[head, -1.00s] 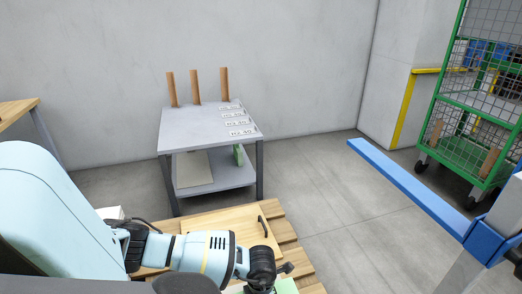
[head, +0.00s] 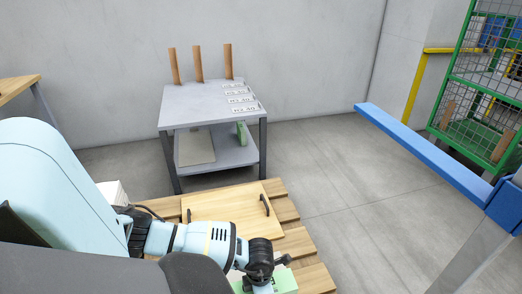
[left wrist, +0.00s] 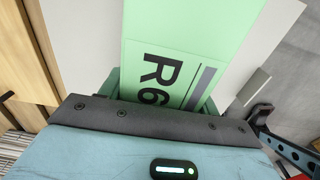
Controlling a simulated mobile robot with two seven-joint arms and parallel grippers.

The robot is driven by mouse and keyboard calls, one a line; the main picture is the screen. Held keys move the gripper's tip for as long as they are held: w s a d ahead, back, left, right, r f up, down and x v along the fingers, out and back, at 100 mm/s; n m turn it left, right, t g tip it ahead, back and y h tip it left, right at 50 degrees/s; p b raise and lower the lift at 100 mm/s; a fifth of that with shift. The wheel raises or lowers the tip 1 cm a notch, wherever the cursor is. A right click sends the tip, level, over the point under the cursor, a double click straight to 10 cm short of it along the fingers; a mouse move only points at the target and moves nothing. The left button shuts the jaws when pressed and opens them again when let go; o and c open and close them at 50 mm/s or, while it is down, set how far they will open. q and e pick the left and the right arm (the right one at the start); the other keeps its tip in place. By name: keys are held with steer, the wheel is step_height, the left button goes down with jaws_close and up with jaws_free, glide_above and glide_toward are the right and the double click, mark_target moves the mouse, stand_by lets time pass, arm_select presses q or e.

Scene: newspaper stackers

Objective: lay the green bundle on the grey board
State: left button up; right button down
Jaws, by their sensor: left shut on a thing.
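The green bundle (left wrist: 185,40), pale green with dark "R6" lettering, is in my left gripper (left wrist: 162,92), which is shut on it. In the head view, part of the bundle (head: 284,281) shows at the bottom edge below my left gripper (head: 272,268), over the front of the wooden pallet. A flat grey-beige board (head: 196,147) lies on the lower shelf of the grey table, well ahead and apart from the bundle. I cannot tell for sure that it is the grey board. My right gripper is not in view.
The grey table (head: 190,105) carries upright brown posts (head: 199,64) and white labels. A green piece (head: 240,133) stands on its shelf. A wooden pallet (head: 285,208) bears a handled wooden board (head: 225,207). A blue beam (head: 420,145) and green cage (head: 480,100) are right.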

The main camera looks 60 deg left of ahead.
arm_select(q)
steer(key=shift+w, duration=0.1)
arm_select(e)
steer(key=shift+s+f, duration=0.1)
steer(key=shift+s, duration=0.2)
arm_select(q)
steer(key=shift+f, duration=0.15)
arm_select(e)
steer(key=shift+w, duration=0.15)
arm_select(q)
steer(key=shift+f, duration=0.2)
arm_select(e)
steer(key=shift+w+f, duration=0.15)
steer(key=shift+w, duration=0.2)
arm_select(q)
steer(key=shift+f+b, duration=0.25)
steer(key=shift+b, duration=0.05)
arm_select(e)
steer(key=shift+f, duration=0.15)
arm_select(q)
steer(key=o, duration=1.8)
steer(key=shift+o, duration=0.2)
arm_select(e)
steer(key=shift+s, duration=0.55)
